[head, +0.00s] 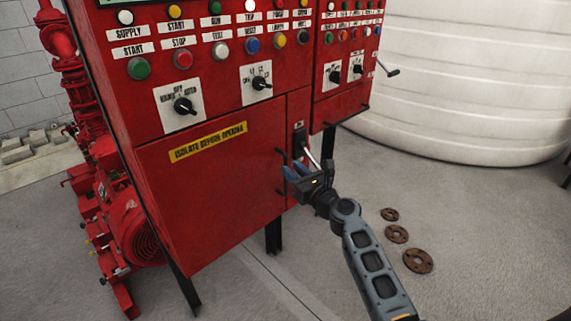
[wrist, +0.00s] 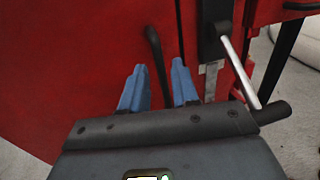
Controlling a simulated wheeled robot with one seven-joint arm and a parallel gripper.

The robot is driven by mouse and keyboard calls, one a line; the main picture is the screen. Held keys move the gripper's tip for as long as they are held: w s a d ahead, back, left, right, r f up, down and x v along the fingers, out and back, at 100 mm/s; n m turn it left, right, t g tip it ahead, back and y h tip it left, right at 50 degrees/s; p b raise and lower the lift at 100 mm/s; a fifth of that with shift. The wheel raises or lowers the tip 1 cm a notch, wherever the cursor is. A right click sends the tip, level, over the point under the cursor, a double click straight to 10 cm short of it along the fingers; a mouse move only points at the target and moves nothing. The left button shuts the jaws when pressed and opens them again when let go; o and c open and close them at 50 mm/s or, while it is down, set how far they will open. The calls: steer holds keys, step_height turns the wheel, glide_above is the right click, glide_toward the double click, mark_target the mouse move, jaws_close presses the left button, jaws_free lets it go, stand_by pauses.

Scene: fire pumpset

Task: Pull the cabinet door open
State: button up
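The red cabinet door (head: 215,190) is the lower panel with a yellow "isolate before opening" label. It looks shut, flush with the cabinet front; it also fills the left of the wrist view (wrist: 75,70). Its black bar handle (wrist: 154,50) is upright near the door's right edge; in the head view the handle (head: 280,160) is partly covered by my gripper. My gripper (head: 291,173) has blue fingers pointing at the door. In the wrist view the fingers (wrist: 159,80) are apart, with the handle's lower part showing between them. I cannot tell whether they touch it.
A black switch with a pale metal lever (head: 312,156) is just right of the handle, close to my gripper; the lever (wrist: 238,68) crosses the wrist view's right side. Red pump pipework (head: 130,215) stands left. Rusty flanges (head: 397,234) lie on open floor right. A white tank (head: 450,90) stands behind.

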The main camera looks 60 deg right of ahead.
steer(key=shift+x, duration=2.25)
jaws_close()
